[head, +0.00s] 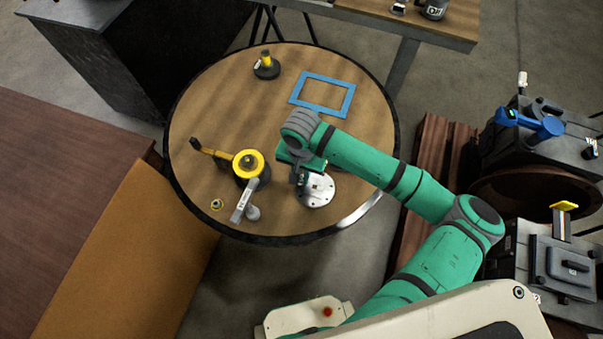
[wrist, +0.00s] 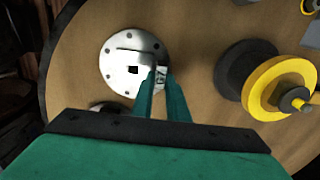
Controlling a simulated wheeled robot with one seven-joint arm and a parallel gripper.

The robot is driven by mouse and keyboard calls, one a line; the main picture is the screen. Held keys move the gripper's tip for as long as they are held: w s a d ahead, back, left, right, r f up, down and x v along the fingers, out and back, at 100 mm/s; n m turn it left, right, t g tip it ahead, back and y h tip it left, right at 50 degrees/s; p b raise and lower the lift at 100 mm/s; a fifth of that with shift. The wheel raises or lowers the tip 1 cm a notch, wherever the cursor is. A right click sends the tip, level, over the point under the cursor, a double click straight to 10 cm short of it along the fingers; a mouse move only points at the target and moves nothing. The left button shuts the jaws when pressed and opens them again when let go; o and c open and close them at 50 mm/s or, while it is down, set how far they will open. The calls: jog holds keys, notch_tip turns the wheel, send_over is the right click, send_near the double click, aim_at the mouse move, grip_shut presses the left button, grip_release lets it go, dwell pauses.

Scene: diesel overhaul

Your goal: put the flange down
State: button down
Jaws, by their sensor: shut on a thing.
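The flange (head: 316,191) is a round silver metal disc with bolt holes around its rim and a dark square opening in the middle. It is at the lower right part of the round wooden table, and it also shows in the wrist view (wrist: 118,55). My gripper (head: 301,178) is shut on the flange at one side; its green fingers (wrist: 161,78) meet at the part near the disc's right edge. The fingers hide a bit of the flange. I cannot tell whether its underside touches the table. A blue rectangular frame (head: 349,101) lies flat farther back.
The round table (head: 215,100) also bears a yellow and black wheel-like part (head: 248,163), a grey labelled tool (head: 243,203), a small ring (head: 216,204) and a black-based yellow part (head: 266,66). Bare wood surrounds the blue frame. Engine parts (head: 545,130) stand at the right.

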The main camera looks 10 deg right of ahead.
jog(key=c, duration=1.7)
grip_release()
jog(key=shift+w, duration=0.1)
notch_tip(320, 180, up, 12)
jog(key=shift+r, duration=0.2)
